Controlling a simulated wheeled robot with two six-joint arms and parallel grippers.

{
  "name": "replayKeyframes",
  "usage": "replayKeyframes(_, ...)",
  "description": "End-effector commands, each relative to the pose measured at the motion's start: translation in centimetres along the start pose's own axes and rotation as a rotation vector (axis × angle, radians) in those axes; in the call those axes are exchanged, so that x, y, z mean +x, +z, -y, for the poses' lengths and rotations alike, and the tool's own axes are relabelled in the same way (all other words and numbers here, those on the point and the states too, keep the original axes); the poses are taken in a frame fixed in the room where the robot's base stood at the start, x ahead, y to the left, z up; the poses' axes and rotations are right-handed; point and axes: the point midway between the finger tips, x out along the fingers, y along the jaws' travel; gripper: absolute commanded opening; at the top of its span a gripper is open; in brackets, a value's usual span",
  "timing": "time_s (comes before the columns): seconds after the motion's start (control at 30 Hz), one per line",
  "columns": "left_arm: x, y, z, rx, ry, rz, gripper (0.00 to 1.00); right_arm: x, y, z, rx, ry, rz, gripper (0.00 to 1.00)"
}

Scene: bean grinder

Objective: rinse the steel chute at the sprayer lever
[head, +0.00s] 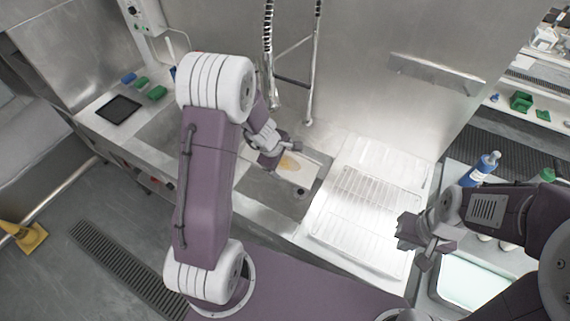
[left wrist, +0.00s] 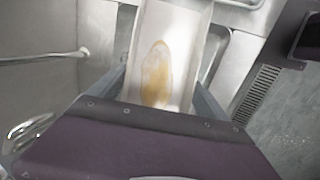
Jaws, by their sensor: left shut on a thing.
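The steel chute (head: 300,172) is a pale, open trough with a brownish-yellow stain on its inside. My left gripper (head: 276,158) is shut on the chute and holds it over the sink. The left wrist view shows the chute (left wrist: 190,50) between my two fingers, with the stain in its middle. The sprayer hose (head: 268,45) hangs above the sink beside a vertical pipe. I cannot make out the sprayer lever clearly. My right gripper (head: 424,246) is apart from the chute, near the right edge of the drainboard; its jaw opening is unclear.
The sink basin (head: 262,187) lies below the chute. A ribbed drainboard (head: 345,235) with a wire rack (head: 365,203) is to its right. A blue bottle (head: 481,170) stands further right. A black mat (head: 118,109) and sponges (head: 156,93) lie on the left counter.

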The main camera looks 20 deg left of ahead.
Motion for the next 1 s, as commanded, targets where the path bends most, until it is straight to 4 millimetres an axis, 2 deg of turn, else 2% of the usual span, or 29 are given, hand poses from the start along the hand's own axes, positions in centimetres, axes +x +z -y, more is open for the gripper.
replayKeyframes(0.03, -0.1, -0.4, -0.5, 0.000, 0.000, 0.000, 0.25, -0.7, -0.1, 0.0, 0.000, 0.000, 0.000, 0.00)
replayKeyframes(0.7, 3.0, -5.7, -5.1, 0.000, 0.000, 0.001, 0.25, -6.8, -0.7, 0.1, 0.000, 0.000, 0.000, 0.00)
replayKeyframes(1.0, 3.8, -6.5, -5.5, 0.001, 0.001, 0.000, 0.25, -7.5, -0.8, 0.1, 0.000, 0.000, 0.000, 0.00)
